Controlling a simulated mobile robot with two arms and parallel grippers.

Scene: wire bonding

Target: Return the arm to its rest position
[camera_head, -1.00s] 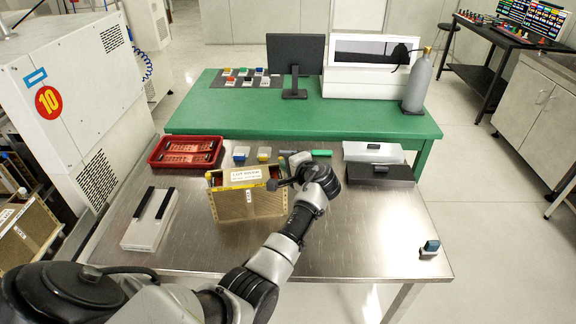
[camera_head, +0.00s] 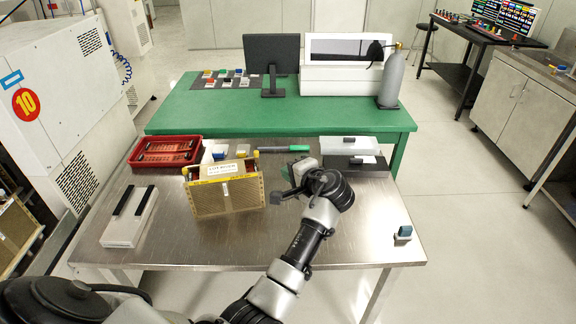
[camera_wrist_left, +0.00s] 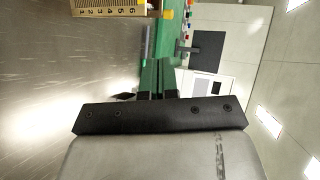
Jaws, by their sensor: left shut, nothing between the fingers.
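My left arm comes in from the lower left in the head view and reaches over the steel table (camera_head: 200,240). My left gripper (camera_head: 282,194) is shut and empty, just right of the brass-coloured magazine box (camera_head: 228,196) with a white label. A gap shows between the gripper and the box. In the left wrist view the closed fingers (camera_wrist_left: 158,75) point up the picture, and the magazine's numbered edge (camera_wrist_left: 112,8) shows at the top left, apart from them. My right gripper is not in view.
A red tray (camera_head: 165,153) stands at the table's back left, a white block with black strips (camera_head: 128,217) at the left. Dark and white cases (camera_head: 350,165) stand back right; a small blue item (camera_head: 404,232) lies near the right edge. A green table (camera_head: 260,112) stands behind.

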